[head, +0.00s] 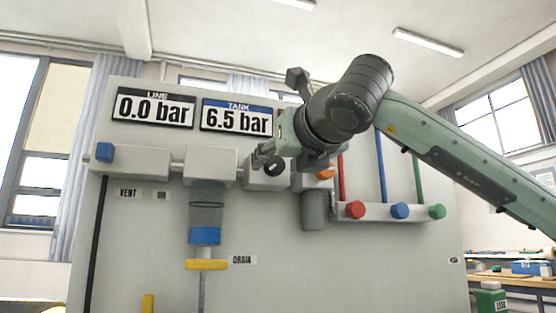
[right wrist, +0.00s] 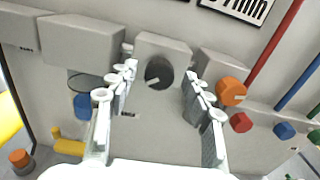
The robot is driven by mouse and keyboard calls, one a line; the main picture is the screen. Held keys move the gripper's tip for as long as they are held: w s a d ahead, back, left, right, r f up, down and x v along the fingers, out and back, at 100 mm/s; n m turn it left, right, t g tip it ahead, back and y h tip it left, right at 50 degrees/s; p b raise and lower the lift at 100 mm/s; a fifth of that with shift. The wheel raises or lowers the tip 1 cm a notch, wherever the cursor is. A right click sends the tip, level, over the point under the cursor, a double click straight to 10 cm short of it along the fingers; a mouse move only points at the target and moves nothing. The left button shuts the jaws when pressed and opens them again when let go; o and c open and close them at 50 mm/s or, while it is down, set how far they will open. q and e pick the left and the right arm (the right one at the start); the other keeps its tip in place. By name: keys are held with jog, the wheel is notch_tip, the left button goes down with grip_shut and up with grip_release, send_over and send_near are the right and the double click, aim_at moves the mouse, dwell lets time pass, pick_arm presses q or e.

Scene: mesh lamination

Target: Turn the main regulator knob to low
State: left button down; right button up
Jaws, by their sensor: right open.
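The black round main regulator knob (right wrist: 159,71) sits on a grey block of the panel in the right wrist view, with a pale pointer mark toward its lower left. In the head view the knob (head: 274,166) shows small and dark beside my gripper. My right gripper (right wrist: 160,82) is open, with one finger left and one right of the knob and gaps on both sides. In the head view my right gripper (head: 266,159) is in front of the panel. I cannot tell whether the fingertips reach the knob's depth. My left gripper is not in view.
An orange knob (right wrist: 231,91) is close to the right finger. Red (head: 355,209), blue (head: 400,211) and green (head: 437,211) knobs line the panel's right. The line display (head: 154,108) reads 0.0 bar; the tank display (head: 237,117) reads 6.5 bar. A yellow drain handle (head: 206,264) is lower left.

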jog(key=shift+w+a, duration=0.1)
jog(key=shift+w, duration=0.2)
